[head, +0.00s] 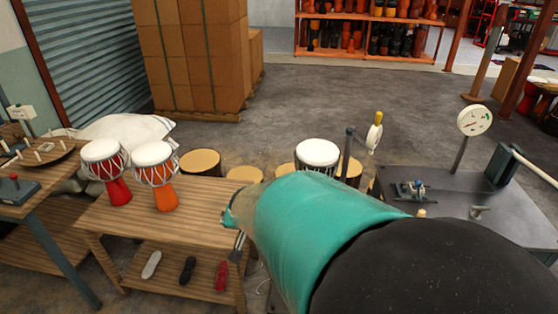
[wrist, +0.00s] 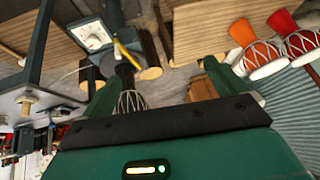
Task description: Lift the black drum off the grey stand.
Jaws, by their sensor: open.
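The black drum (head: 317,153) shows a round white head and a dark laced side in the head view. In the wrist view part of a dark laced drum (wrist: 131,101), apparently the same one, shows beyond the gripper's edge, near the left finger. My gripper (wrist: 163,80) is open, its two green fingers wide apart, with nothing seen held. In the head view my gripper (head: 238,232) is mostly hidden by my arm, beside the wooden table's right end.
Two drums, one red (head: 119,191) and one orange (head: 165,196), stand on the wooden table (head: 215,225). A dark metal bench (head: 470,205) with a dial gauge (head: 474,120) is at right. Stacked boxes (head: 195,55) stand behind.

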